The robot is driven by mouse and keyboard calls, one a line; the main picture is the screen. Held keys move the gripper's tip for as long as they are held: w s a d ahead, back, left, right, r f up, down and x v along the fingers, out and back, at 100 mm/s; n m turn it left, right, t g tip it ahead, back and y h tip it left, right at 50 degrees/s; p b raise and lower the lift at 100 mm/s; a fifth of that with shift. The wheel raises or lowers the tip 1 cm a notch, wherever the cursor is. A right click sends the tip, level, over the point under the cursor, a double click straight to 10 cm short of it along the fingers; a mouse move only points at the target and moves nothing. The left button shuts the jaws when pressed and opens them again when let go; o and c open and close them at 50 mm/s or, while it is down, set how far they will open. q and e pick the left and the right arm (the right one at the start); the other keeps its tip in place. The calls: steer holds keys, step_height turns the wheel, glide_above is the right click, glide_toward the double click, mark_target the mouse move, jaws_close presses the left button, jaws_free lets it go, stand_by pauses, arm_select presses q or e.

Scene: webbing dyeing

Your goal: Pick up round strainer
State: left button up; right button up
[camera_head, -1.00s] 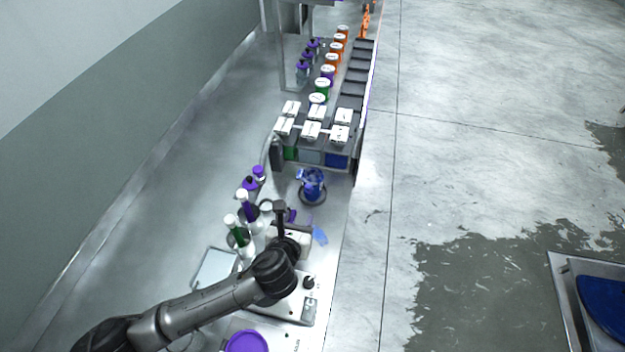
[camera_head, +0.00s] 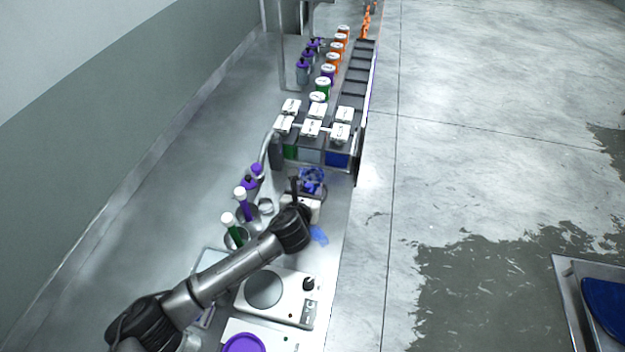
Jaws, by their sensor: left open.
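My left arm reaches in from the lower left, and its gripper (camera_head: 306,190) is open, over the near side of a blue bundle (camera_head: 313,175) on the bench. The bundle appears to sit in or on a dark round holder, now largely hidden by the gripper. I cannot make out the round strainer for certain; it may be this holder. I cannot tell whether the fingers touch anything. My right gripper is not in view.
White-lidded tanks (camera_head: 311,129) stand just beyond the gripper. Bottles with white and purple caps (camera_head: 240,192) stand to its left. A white device with a round grey plate (camera_head: 264,289) and a purple disc (camera_head: 244,344) lie nearer. A blue piece (camera_head: 319,235) lies close by.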

arm_select(q)
steer(key=shift+w+d+f, duration=0.2)
steer(key=shift+w+f, duration=0.05)
steer(key=shift+w, duration=0.3)
jaws_close()
